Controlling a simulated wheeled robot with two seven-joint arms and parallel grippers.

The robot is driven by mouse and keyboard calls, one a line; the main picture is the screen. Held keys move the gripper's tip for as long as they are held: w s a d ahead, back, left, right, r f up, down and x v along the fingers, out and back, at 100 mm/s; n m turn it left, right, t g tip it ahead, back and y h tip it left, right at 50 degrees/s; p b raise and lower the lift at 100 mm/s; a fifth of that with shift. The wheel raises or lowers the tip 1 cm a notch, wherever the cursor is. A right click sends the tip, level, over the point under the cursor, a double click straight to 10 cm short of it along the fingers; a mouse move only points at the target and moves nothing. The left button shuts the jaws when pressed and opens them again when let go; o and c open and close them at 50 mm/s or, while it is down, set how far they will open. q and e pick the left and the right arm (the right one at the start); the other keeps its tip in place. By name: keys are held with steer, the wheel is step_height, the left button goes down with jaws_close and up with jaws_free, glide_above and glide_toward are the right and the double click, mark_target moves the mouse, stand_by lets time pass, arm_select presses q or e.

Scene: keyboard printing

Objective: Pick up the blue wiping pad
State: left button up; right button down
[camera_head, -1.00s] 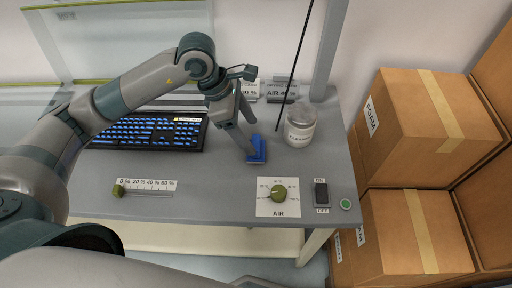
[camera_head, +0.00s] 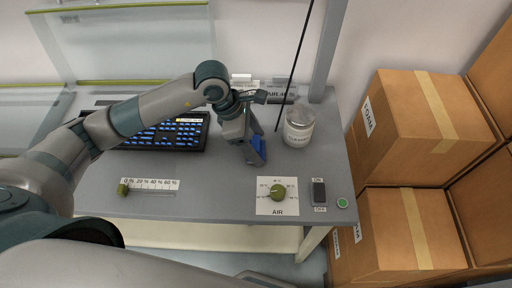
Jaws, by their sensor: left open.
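The blue wiping pad (camera_head: 258,145) stands on the grey table, left of the white cleaner jar (camera_head: 298,126). My left gripper (camera_head: 254,154) is open and lowered at the pad, with its fingers reaching down beside it. One finger hides part of the pad. I cannot tell whether the fingers touch it. My right gripper is not in view.
The black keyboard with blue keys (camera_head: 158,132) lies left of the gripper, partly under my left arm. In front are a slider scale (camera_head: 150,186), an AIR dial (camera_head: 278,193) and an ON/OFF switch (camera_head: 319,192). Cardboard boxes (camera_head: 418,120) stand at right. A thin black rod (camera_head: 293,67) rises behind the jar.

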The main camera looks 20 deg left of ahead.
mark_target(256, 142)
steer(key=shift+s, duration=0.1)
arm_select(q)
steer(key=c, duration=1.1)
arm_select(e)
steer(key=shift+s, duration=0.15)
arm_select(q)
steer(key=shift+o, duration=0.2)
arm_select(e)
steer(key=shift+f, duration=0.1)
